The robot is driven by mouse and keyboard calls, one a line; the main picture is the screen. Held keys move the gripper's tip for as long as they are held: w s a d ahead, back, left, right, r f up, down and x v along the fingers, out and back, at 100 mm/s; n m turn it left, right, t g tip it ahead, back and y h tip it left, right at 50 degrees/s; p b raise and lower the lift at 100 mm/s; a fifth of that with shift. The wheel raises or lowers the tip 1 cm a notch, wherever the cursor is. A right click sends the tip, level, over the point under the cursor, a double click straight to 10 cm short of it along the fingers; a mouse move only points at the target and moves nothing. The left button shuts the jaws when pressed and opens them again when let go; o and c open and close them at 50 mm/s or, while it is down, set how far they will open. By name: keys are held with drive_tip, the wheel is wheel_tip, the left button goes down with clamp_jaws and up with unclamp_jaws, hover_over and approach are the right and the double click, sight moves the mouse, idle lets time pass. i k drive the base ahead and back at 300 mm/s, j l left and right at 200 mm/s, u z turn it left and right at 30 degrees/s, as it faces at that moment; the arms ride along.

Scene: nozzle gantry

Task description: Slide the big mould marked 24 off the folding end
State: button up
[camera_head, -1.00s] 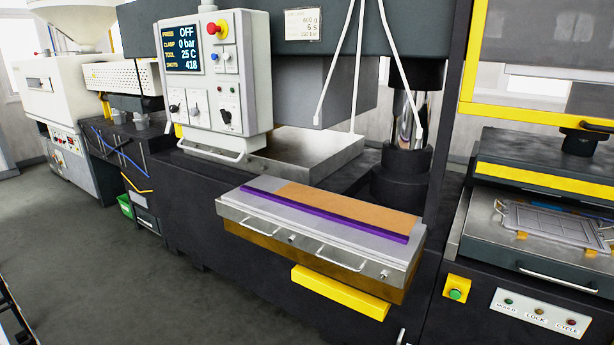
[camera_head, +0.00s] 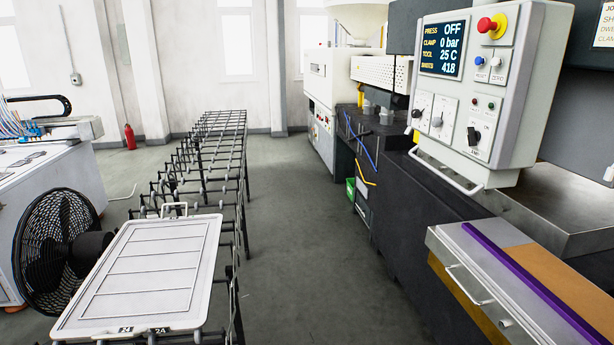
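The big mould marked 24 (camera_head: 150,268) is a flat, pale grey-white plate with several shallow panels. It lies at the near end of a dark wire rack (camera_head: 207,160) at the lower left. Two small "24" labels (camera_head: 143,330) sit on its near edge. A pale handle (camera_head: 174,210) stands at its far edge. How the folding end carries the mould is hidden beneath it. My gripper is not in view.
A black fan (camera_head: 62,250) stands close to the mould's left side. Clear grey floor (camera_head: 290,240) runs between rack and press.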

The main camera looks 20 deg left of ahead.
sight(156, 275)
drive_tip(key=i+j+u, duration=0.2)
drive_tip(key=i+u, duration=0.25)
drive_tip(key=i, duration=0.35)
drive_tip(key=i+u, duration=0.45)
drive_tip(key=i, duration=0.75)
drive_tip(key=u, duration=2.25)
